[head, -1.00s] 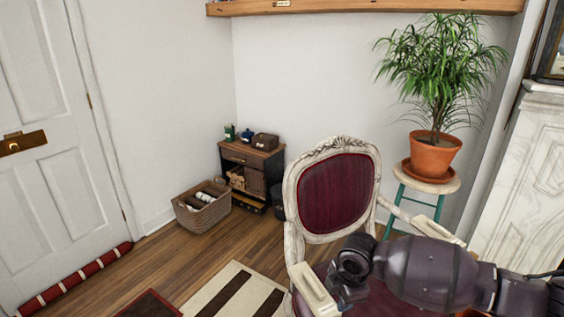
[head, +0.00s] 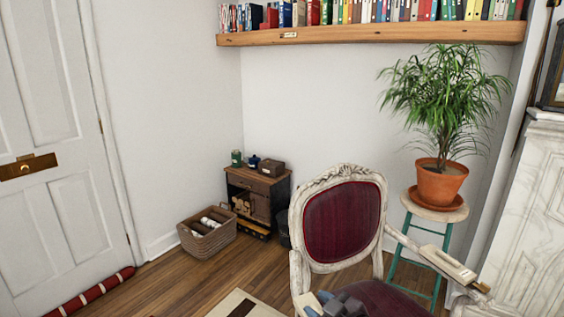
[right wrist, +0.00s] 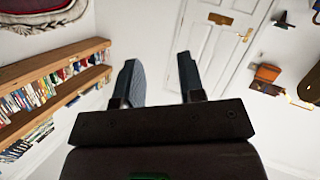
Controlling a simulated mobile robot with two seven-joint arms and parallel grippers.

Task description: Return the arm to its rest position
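My right gripper (head: 335,304) shows at the bottom edge of the head view, in front of the armchair's seat. Most of my right arm is out of that view. In the right wrist view the two fingers of the right gripper (right wrist: 160,82) stand wide apart, with nothing between them. A white door (right wrist: 208,45) shows beyond the fingers. My left gripper and left arm are in neither view.
A carved armchair with a dark red back (head: 343,222) stands close in front. Behind are a potted plant (head: 440,185) on a stool (head: 434,213), a small cabinet (head: 258,190), a wicker basket (head: 207,233) and a bookshelf (head: 370,34). Bare floor (head: 180,285) shows left.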

